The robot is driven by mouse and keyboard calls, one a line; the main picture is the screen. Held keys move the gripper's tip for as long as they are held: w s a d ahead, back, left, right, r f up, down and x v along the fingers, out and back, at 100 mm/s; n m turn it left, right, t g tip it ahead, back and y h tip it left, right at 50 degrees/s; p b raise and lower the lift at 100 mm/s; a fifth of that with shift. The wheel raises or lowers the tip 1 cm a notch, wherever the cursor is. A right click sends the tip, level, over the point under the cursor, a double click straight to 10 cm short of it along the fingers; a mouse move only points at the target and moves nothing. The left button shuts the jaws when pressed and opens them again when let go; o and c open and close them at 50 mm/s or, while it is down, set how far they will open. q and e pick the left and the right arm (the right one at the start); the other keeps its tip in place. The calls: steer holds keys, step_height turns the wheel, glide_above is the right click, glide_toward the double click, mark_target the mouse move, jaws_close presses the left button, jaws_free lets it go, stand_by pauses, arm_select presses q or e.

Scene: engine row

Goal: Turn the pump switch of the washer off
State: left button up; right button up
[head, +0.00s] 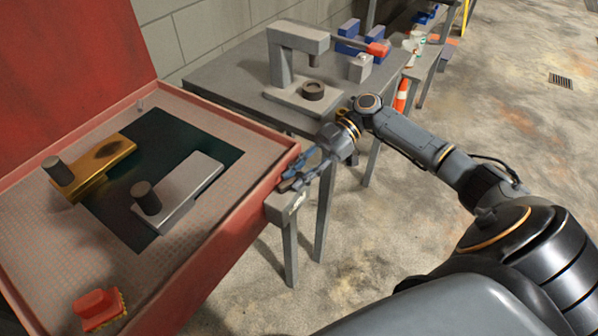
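The washer (283,167) is a red basin with a raised red lid (70,50), at the left of the head view. A small grey box (285,205) sits on the outside of its right wall near the corner; it looks like the pump switch housing. My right gripper (286,181) reaches in from the right, with its fingertips at the top of this box. The fingertips cover part of the box, so the switch lever and its position cannot be made out. The fingertips look close together, but whether they are shut is unclear. My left gripper is out of view.
In the basin are a brass-coloured part (98,165), a grey metal part (190,193) and a red brush (98,308). Behind stands a grey bench (225,75) with a press (300,40). An orange cone (401,95) stands beyond.

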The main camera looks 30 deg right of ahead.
jaws_close()
